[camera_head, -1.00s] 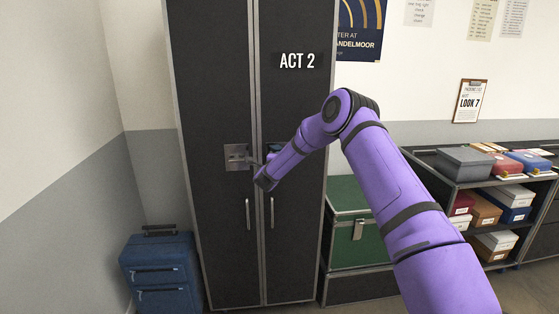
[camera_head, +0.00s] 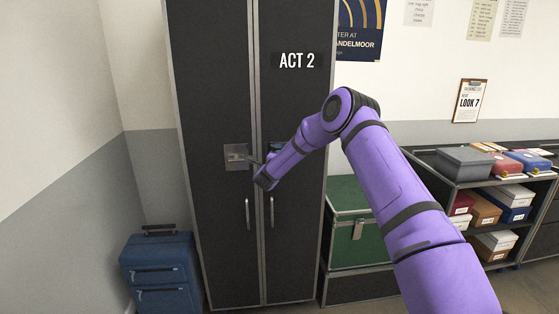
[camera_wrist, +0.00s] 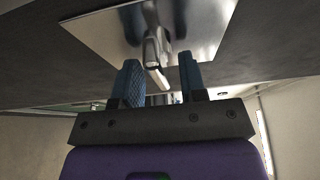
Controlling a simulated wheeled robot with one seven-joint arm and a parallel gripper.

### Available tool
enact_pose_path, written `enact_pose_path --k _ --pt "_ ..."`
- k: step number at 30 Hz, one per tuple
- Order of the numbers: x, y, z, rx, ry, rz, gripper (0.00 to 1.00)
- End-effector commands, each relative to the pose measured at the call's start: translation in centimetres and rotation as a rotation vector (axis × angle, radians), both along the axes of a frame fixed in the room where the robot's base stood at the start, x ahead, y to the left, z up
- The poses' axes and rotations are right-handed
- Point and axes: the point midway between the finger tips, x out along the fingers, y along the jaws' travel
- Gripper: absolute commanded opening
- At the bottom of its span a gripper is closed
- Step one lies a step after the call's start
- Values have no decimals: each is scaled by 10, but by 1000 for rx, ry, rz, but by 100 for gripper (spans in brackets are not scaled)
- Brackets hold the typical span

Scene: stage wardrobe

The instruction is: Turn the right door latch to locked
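The tall dark wardrobe (camera_head: 215,90) has two doors with upright handles low down. A metal latch plate (camera_head: 237,157) with a lever pointing right shows on the left door. The right door (camera_head: 295,100) has the ACT 2 sign; my forearm covers its latch area. In the wrist view a shiny plate (camera_wrist: 105,32) bears a latch lever (camera_wrist: 153,50) that sticks out towards my gripper (camera_wrist: 160,68). The blue fingers are apart, one on each side of the lever's end, with gaps visible. I cannot tell from the wrist view which door this plate is on.
A green trunk (camera_head: 345,240) stands right of the wardrobe, beneath my arm. A blue suitcase (camera_head: 160,270) stands at its left. Shelves (camera_head: 455,175) with several boxes are at the right. The left wall is close to the wardrobe.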

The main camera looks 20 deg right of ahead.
Motion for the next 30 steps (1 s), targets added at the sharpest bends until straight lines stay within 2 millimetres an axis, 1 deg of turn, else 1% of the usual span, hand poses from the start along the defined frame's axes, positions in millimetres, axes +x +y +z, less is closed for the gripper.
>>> enact_pose_path --k 5,12,18,24,30 --pt "-13 11 0 1 1 3 38" --pt "-49 39 1 -2 1 3 38" --pt "-73 57 1 0 1 2 38" --pt "-84 65 0 1 1 1 38" --pt "-85 65 0 0 0 0 38"
